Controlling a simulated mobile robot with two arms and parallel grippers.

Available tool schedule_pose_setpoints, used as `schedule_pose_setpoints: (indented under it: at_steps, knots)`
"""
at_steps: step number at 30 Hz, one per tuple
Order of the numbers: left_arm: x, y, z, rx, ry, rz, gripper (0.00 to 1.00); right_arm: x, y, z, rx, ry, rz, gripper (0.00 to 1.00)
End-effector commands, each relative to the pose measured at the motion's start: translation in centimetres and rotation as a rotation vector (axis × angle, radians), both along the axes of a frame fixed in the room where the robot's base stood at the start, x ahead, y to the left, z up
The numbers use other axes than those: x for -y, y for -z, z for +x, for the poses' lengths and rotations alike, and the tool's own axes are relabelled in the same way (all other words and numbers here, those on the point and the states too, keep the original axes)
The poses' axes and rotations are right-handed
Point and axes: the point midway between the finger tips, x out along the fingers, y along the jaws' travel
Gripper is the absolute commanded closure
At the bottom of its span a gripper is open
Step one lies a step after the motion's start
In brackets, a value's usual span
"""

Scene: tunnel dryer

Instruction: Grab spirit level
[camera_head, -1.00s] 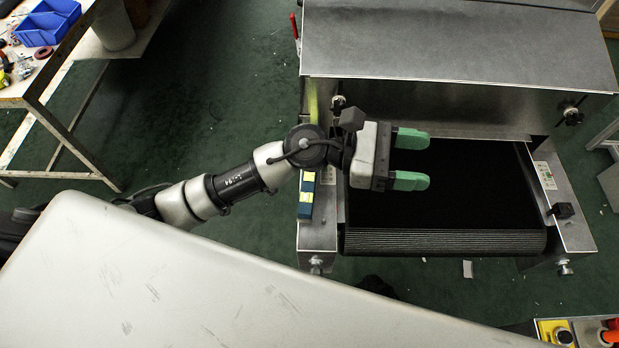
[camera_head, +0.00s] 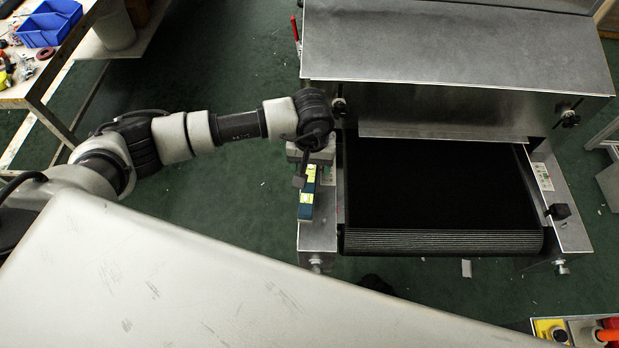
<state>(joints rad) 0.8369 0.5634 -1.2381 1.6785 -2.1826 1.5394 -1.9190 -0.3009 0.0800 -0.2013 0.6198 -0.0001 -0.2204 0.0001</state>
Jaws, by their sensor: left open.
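The spirit level (camera_head: 306,210) is a narrow blue bar with yellow patches. It lies lengthwise on the dryer's left metal side rail (camera_head: 318,235), beside the black belt. My left gripper (camera_head: 312,155) points down over the far end of the level and covers part of it. Its green fingers are hidden beneath its body and wrist, and it holds nothing that I can see. I cannot tell how high it is above the level. My right gripper is not in view.
The tunnel dryer's metal hood (camera_head: 455,50) rises behind the black belt (camera_head: 435,190). A table (camera_head: 45,85) with blue bins (camera_head: 48,25) stands at the far left. A red and yellow control box (camera_head: 552,331) is at the lower right. The belt is bare.

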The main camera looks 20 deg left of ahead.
Motion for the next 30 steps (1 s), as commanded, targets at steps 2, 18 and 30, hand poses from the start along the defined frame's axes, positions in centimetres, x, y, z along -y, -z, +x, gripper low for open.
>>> schedule_pose_setpoints:
  at_steps: [2, 18, 30]
  knots:
    - [0.0, 0.4, 0.0, 0.0, 0.0, 0.0, 0.36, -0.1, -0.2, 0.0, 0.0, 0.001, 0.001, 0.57]
    - [-0.2, 5.6, -0.4, 0.001, -0.001, -0.003, 0.36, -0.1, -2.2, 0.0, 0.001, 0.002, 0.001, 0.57]
    - [-0.2, 5.6, -0.4, 0.001, -0.001, -0.003, 0.77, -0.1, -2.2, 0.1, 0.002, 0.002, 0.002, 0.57]
